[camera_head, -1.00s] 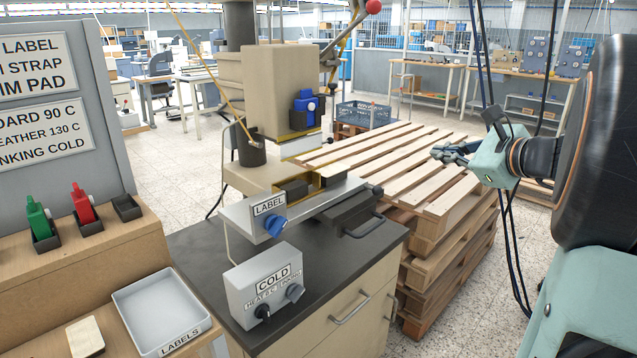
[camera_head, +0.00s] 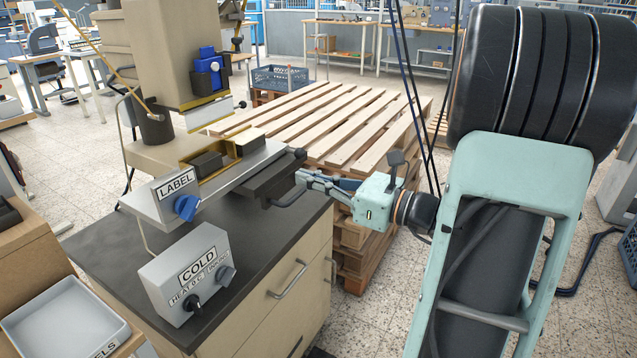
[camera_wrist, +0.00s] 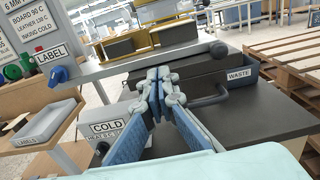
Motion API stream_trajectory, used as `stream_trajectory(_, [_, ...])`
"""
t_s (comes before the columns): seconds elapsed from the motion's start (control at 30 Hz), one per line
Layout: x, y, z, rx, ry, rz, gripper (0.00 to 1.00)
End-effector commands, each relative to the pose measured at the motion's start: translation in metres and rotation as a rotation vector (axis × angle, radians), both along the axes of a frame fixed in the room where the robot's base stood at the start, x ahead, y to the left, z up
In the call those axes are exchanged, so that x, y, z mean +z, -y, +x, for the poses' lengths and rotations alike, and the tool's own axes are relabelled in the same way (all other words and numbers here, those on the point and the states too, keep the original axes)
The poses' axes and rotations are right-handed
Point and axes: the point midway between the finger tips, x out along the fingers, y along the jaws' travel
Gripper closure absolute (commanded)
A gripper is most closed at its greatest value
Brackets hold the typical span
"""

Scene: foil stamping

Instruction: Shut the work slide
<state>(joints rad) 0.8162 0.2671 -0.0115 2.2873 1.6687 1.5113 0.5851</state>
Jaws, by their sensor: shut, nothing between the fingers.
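The foil stamping press (camera_head: 160,45) stands on the dark-topped cabinet. Its work slide appears to be the pale grey plate (camera_head: 225,180) below the head, with dark blocks on it and a dark round knob (camera_head: 300,153) at its right end. The knob also shows in the wrist view (camera_wrist: 218,48).
The COLD control box (camera_head: 190,270) stands at the front of the cabinet. A pallet stack (camera_head: 335,125) is behind. A labels tray (camera_head: 65,325) is front left.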

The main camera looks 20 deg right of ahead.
Motion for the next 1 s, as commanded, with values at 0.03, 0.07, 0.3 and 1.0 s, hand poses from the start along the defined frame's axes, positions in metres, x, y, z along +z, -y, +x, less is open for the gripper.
stream_trajectory(0.03, [-0.001, -0.009, 0.010, 0.005, 0.001, -0.001, 1.00])
stream_trajectory(0.07, [-0.001, -0.012, 0.015, 0.005, 0.001, -0.001, 1.00])
stream_trajectory(0.3, [-0.002, -0.039, 0.053, 0.003, 0.000, -0.001, 1.00])
stream_trajectory(1.0, [0.000, -0.053, 0.074, 0.000, -0.001, -0.002, 1.00])
